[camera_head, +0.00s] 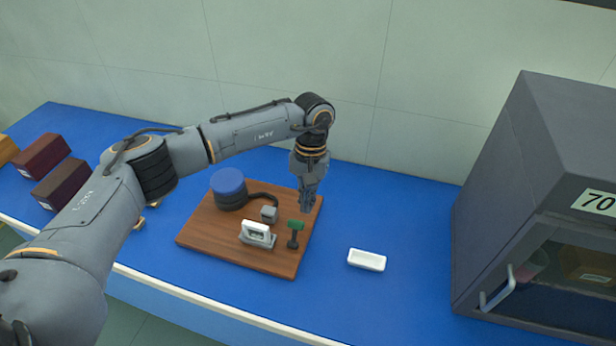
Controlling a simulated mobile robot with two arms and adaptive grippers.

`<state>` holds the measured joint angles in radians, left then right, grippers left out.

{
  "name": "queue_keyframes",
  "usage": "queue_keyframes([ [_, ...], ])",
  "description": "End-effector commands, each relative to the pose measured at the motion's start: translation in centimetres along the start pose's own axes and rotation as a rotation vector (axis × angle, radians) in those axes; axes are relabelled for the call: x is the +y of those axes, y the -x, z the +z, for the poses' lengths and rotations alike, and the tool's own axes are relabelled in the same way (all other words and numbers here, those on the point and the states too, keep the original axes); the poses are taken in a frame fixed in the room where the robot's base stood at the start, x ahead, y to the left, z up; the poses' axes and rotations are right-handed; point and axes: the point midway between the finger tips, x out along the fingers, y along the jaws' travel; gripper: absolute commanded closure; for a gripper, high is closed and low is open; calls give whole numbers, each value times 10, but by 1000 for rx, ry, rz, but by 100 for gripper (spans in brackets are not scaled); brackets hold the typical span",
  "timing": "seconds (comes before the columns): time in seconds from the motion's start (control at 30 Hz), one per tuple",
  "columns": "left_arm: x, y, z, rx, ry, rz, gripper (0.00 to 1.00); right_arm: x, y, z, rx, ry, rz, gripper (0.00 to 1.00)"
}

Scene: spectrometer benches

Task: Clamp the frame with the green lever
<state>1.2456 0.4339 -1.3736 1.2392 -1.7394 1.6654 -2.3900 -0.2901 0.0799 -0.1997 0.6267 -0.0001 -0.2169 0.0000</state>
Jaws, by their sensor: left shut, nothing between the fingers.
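The green lever (296,224) stands on a dark post on a brown wooden board (210,241). The white frame (256,231) stands upright on a grey base (258,241), just left of the lever. My left gripper (304,208) points down just above and behind the green lever, near the board's right side. Its fingers are shut with nothing between them. I cannot tell whether it touches the lever. My right gripper does not show.
On the board are a blue-topped dark cylinder (229,188) and a small grey block (268,214) joined by a dark cable. A white tray (366,260) lies to the right. A dark grey cabinet (510,190) numbered 70 stands far right. Dark boxes (62,185) lie left.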

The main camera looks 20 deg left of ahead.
Motion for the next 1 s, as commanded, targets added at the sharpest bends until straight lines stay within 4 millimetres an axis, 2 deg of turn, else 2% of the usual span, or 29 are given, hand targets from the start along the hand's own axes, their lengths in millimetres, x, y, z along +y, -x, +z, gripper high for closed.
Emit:
queue_keyframes([
  [0.03,0,-8,2,-4,0,0,100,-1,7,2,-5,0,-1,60],
  [0.1,0,-1,11,1,-2,1,100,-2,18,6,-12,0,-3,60],
  [0.33,0,4,34,0,-1,1,100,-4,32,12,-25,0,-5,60],
  [0.8,0,3,37,3,0,1,100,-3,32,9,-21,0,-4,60],
  [1.0,0,3,30,66,-1,0,100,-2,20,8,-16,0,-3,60],
])
